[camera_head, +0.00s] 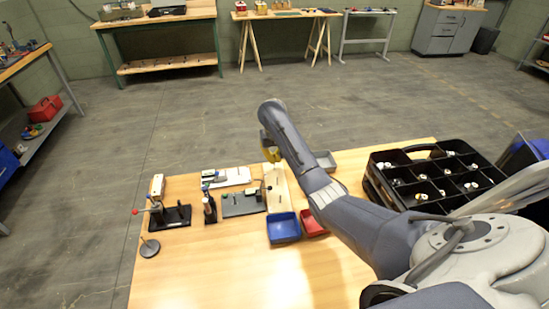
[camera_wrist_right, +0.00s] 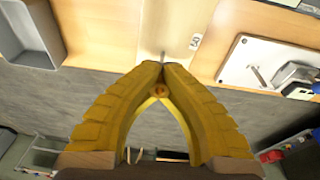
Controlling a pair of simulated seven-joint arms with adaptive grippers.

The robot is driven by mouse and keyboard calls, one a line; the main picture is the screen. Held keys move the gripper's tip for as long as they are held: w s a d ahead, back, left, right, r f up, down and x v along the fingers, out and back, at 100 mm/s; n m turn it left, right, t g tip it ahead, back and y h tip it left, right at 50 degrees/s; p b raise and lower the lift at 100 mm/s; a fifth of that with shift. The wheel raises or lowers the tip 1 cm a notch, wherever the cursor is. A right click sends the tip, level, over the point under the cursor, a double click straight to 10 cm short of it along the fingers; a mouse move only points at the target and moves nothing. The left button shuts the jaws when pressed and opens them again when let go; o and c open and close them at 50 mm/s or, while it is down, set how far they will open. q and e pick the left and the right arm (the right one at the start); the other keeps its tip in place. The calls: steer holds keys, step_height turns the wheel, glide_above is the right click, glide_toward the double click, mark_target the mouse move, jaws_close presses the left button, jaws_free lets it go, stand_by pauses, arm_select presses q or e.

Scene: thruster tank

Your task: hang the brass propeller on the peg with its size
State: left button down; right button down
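In the right wrist view my right gripper (camera_wrist_right: 162,66) has its two yellow fingers closed together at the tips. A small round orange-brass piece (camera_wrist_right: 159,91) shows between them, apparently the hub of the brass propeller; the fingers hide the rest. A pale wooden peg board (camera_wrist_right: 188,20) lies beyond the fingertips, with a metal peg (camera_wrist_right: 163,56) just past the tips and a small label (camera_wrist_right: 195,41) beside it, too blurred to read. In the head view my right gripper (camera_head: 269,150) is above the far end of the peg board (camera_head: 277,190). My left gripper is not in view.
A black compartment case (camera_head: 400,164) holds small parts at right. Clamps and fixtures (camera_head: 172,214) stand at left.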

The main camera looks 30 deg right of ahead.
steer(key=shift+f, duration=2.45)
stand_by(1.1)
steer(key=c, duration=2.1)
jaws_free()
steer(key=o, duration=0.6)
steer(key=shift+a, duration=0.1)
steer(key=shift+r, duration=0.1)
step_height(320, 180, up, 11)
steer(key=s+a, duration=0.1)
step_height(320, 180, up, 4)
glide_above(274, 170)
steer(key=s+a, duration=0.1)
steer(key=shift+s+r, duration=0.1)
steer(key=shift+r, duration=0.25)
